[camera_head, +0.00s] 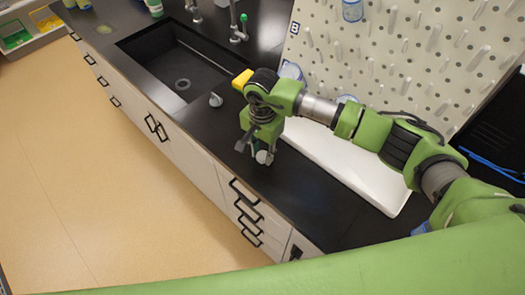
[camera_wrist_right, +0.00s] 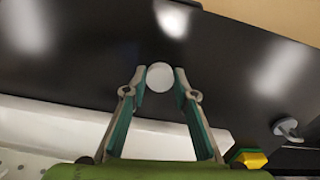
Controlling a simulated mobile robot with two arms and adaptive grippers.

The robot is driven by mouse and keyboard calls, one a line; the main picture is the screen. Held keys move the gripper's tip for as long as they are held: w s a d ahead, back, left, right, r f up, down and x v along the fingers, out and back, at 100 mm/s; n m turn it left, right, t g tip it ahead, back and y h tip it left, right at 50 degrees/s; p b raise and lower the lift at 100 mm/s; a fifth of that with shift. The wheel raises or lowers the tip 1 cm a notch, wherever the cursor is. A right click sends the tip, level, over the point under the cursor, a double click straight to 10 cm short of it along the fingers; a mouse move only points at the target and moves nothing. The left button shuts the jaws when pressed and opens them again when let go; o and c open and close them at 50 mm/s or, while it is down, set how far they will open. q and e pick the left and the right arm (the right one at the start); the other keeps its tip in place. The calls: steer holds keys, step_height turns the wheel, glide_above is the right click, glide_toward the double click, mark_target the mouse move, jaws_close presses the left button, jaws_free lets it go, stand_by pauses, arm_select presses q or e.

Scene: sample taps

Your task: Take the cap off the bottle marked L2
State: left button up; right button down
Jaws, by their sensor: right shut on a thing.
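My right gripper (camera_head: 262,155) points down over the black counter at the front of the white tray. It is shut on a round white cap (camera_wrist_right: 160,77), which sits between the two fingertips in the wrist view. In the head view a small whitish part (camera_head: 263,157) shows between the fingers. The bottle below is hidden by the cap and fingers, and no L2 mark is readable. I cannot tell whether the cap is still on a bottle. My left gripper is not in view.
The black sink (camera_head: 180,65) lies to the left. A small grey object (camera_head: 215,100) and a yellow-green sponge-like block (camera_head: 242,79) stand near its edge. A white pegboard (camera_head: 400,50) rises behind the white tray (camera_head: 350,168). Bluish containers (camera_head: 291,71) are partly hidden behind my right arm.

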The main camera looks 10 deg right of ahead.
mark_target(262, 155)
steer(key=shift+f, duration=0.2)
steer(key=c, duration=1.6)
jaws_free()
steer(key=shift+c, duration=0.2)
steer(key=shift+r, duration=0.1)
steer(key=shift+r, duration=0.1)
steer(key=shift+r, duration=0.2)
step_height(262, 155, up, 12)
steer(key=b, duration=0.4)
steer(key=shift+f+b, duration=0.15)
steer(key=shift+b, duration=0.2)
